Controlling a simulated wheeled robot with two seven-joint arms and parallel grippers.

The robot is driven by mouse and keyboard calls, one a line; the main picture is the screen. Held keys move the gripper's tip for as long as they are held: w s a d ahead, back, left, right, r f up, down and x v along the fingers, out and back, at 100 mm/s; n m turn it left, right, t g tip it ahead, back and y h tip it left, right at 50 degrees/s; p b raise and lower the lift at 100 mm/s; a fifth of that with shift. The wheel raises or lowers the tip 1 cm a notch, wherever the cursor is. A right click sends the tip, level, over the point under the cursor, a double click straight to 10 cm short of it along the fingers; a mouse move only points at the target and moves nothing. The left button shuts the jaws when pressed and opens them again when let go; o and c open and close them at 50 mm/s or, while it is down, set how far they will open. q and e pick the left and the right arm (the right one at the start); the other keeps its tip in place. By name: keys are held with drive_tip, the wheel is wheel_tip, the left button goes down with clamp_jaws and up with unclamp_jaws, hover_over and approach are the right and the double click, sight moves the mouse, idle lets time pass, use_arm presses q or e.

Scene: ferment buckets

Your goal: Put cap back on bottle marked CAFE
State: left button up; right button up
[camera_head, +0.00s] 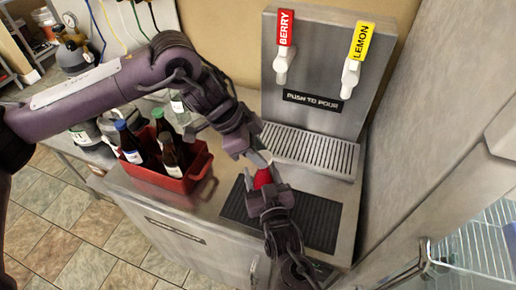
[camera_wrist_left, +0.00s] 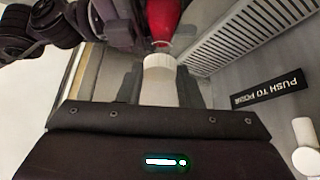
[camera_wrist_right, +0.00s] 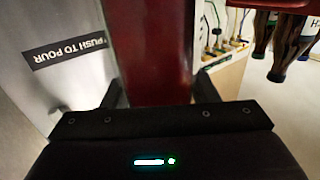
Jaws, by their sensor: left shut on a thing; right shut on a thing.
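My left gripper (camera_head: 258,155) is shut on a white cap (camera_wrist_left: 160,68), which shows between its fingers in the left wrist view. A red bottle (camera_head: 263,178) is held by my right gripper (camera_head: 270,198), just below the left one, over the dark mat. In the right wrist view the red bottle (camera_wrist_right: 152,50) stands between the two fingers. In the left wrist view the narrow end of the red bottle (camera_wrist_left: 163,25) is right at the cap; I cannot tell whether they touch. No CAFE marking is readable on the bottle.
A red crate (camera_head: 200,172) with several dark bottles stands left on the steel counter. The dispenser (camera_head: 318,70) with BERRY and LEMON taps stands behind, above a slatted drip tray (camera_head: 310,150). A dark mat (camera_head: 315,220) lies beneath the grippers. A steel wall (camera_head: 430,120) closes the right.

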use_arm(q)
drive_tip(key=shift+f, duration=0.4)
drive_tip(key=m+g, duration=0.1)
drive_tip(key=m, duration=0.1)
drive_tip(key=m+g, duration=0.1)
drive_tip(key=m, duration=0.2)
drive_tip(key=shift+w+d+m+g+y, duration=0.15)
drive_tip(key=shift+w+m+g+y, duration=0.15)
drive_tip(key=shift+w+m+g, duration=0.1)
drive_tip(key=m, duration=0.1)
drive_tip(key=m+g+y, duration=0.1)
drive_tip(key=m, duration=0.1)
drive_tip(key=shift+d+f+m+g, duration=0.1)
drive_tip(key=shift+m+g, duration=0.2)
drive_tip(key=m+y, duration=0.1)
drive_tip(key=m, duration=0.1)
drive_tip(key=m+g, duration=0.1)
drive_tip(key=m, duration=0.1)
drive_tip(key=m+y, duration=0.1)
drive_tip(key=m, duration=0.1)
drive_tip(key=shift+d+f+g+y, duration=0.25)
drive_tip(key=shift+g+y, duration=0.05)
drive_tip(key=shift+g, duration=0.1)
drive_tip(key=shift+w+r+m, duration=0.15)
drive_tip(key=shift+m, duration=0.35)
drive_tip(key=o, duration=0.9)
drive_tip(key=shift+o, duration=0.2)
drive_tip(key=shift+r, duration=0.1)
